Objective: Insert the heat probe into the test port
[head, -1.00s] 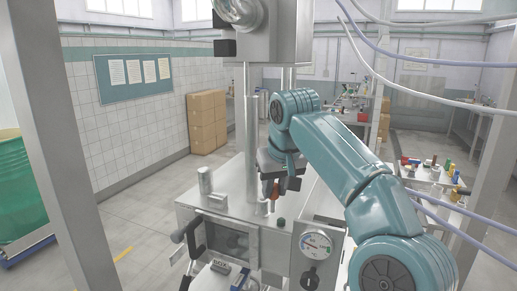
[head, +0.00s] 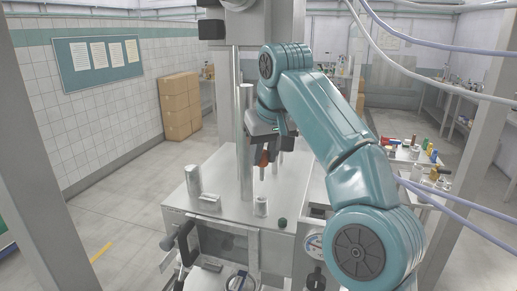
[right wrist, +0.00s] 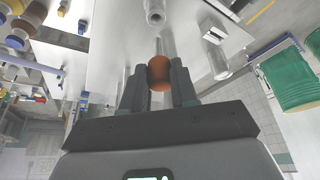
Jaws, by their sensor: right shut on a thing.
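My right gripper (head: 262,160) is shut on the orange-brown handle of the heat probe (head: 262,157), above the metal deck of the machine. The probe's thin metal rod points down and shows only in part below the jaws. In the right wrist view the round orange end (right wrist: 160,73) sits between the two dark fingers. A short upright metal socket, which looks like the test port (head: 261,206), stands on the deck in front of and below the probe. Its open mouth shows in the right wrist view (right wrist: 154,16). The probe is apart from it. My left gripper is not in view.
A tall metal column (head: 246,140) stands just left of my right gripper. A pressure gauge (head: 314,245) is at the front. A side table with bottles (head: 415,155) is at right.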

